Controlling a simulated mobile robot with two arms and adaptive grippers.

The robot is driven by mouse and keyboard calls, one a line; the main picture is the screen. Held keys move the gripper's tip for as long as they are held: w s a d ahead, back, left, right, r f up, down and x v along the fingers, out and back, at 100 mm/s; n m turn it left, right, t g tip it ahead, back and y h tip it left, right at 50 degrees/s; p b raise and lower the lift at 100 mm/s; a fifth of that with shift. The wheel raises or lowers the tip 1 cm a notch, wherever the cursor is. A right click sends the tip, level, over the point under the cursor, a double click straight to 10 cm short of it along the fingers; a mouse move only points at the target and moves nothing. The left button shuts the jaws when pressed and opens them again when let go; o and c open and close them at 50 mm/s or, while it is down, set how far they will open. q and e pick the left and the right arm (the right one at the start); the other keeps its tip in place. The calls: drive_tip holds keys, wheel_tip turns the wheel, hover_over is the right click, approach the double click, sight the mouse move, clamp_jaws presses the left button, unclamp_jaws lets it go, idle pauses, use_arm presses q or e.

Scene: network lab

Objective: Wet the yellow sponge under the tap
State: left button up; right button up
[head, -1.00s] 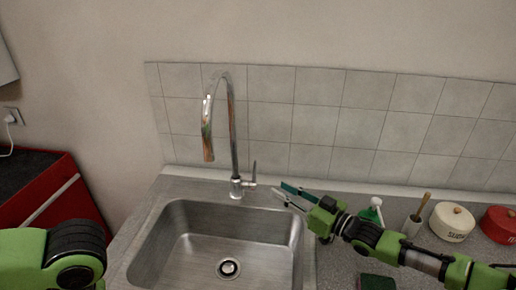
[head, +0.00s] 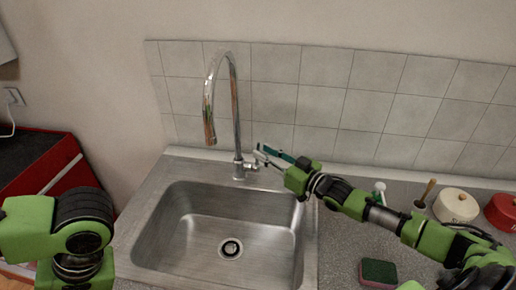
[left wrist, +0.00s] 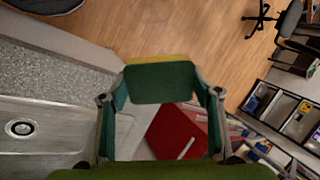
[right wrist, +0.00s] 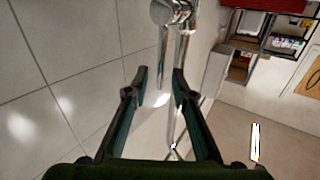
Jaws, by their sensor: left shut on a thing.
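The yellow sponge (left wrist: 160,82) shows in the left wrist view with its green scouring side facing the camera and a thin yellow edge at its far side. My left gripper (left wrist: 160,95) is shut on it. In the head view only my left arm shows, left of the sink. The chrome tap (head: 238,120) stands behind the sink (head: 165,235), its spout over the basin; no water is visible. My right gripper (head: 268,157) is at the tap's lever side and partly hides the lever. Its fingers (right wrist: 160,78) are apart and empty in the right wrist view, where the tap (right wrist: 172,14) shows ahead.
A red and green sponge (head: 378,273) lies on the counter (head: 340,240) right of the sink. A brush, a cream canister (head: 456,206) and a red canister (head: 502,211) stand behind my right arm. The tiled wall (head: 320,105) is close behind the tap.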

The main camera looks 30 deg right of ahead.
sight(258, 164)
drive_tip(key=shift+x, duration=1.75)
clamp_jaws()
drive_tip(key=shift+a, duration=0.1)
